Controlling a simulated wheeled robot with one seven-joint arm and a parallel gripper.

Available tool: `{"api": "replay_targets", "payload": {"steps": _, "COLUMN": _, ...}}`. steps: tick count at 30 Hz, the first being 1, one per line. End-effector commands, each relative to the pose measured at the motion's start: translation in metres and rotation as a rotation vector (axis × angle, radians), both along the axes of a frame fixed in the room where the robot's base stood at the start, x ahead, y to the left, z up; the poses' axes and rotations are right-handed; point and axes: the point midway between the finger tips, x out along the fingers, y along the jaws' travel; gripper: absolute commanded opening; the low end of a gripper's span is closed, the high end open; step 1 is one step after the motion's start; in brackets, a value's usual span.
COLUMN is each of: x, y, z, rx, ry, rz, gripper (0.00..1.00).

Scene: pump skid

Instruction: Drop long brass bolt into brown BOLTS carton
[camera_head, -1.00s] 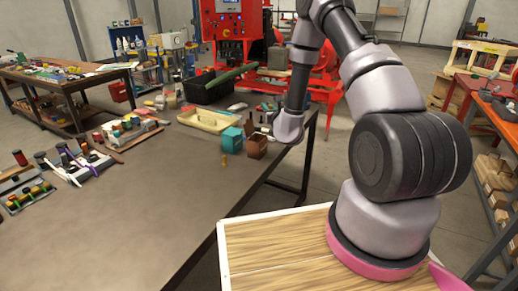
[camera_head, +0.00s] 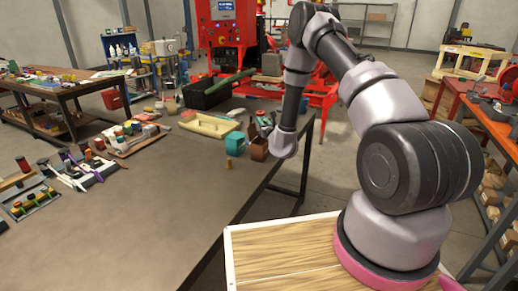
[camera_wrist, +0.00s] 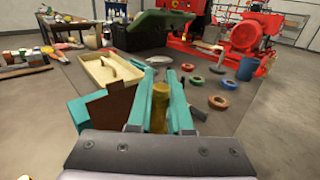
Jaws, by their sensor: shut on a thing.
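The long brass bolt (camera_wrist: 160,108) stands between the teal fingers of my gripper (camera_wrist: 160,100) in the wrist view, and the gripper is shut on it. The brown carton (camera_wrist: 112,106) is just left of the fingers in the wrist view; its label cannot be read. In the head view the brown carton (camera_head: 259,149) stands near the table's right edge, close to the end of my arm. My fingers and the held bolt are hidden in the head view.
A teal carton (camera_head: 235,143) stands left of the brown one, with a small yellow piece (camera_head: 228,163) on the table before it. A cream tray (camera_head: 210,125) and a black crate (camera_head: 207,95) lie behind.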

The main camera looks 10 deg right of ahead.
Motion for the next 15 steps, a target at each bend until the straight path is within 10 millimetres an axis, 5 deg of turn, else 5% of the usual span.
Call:
{"api": "replay_targets", "payload": {"steps": 7, "x": 0.0, "y": -0.0001, "z": -0.0009, "rx": 0.0, "ry": 0.0, "rz": 0.0, "gripper": 0.0}}
{"api": "replay_targets", "payload": {"steps": 8, "x": 0.0, "y": -0.0001, "z": -0.0009, "rx": -0.001, "ry": 0.0, "rz": 0.0, "gripper": 0.21}}
{"api": "replay_targets", "payload": {"steps": 10, "x": 0.0, "y": -0.0001, "z": -0.0008, "rx": -0.001, "ry": 0.0, "rz": 0.0, "gripper": 0.48}}
{"api": "replay_targets", "payload": {"steps": 15, "x": 0.0, "y": -0.0001, "z": -0.0008, "rx": -0.001, "ry": 0.0, "rz": 0.0, "gripper": 0.53}}
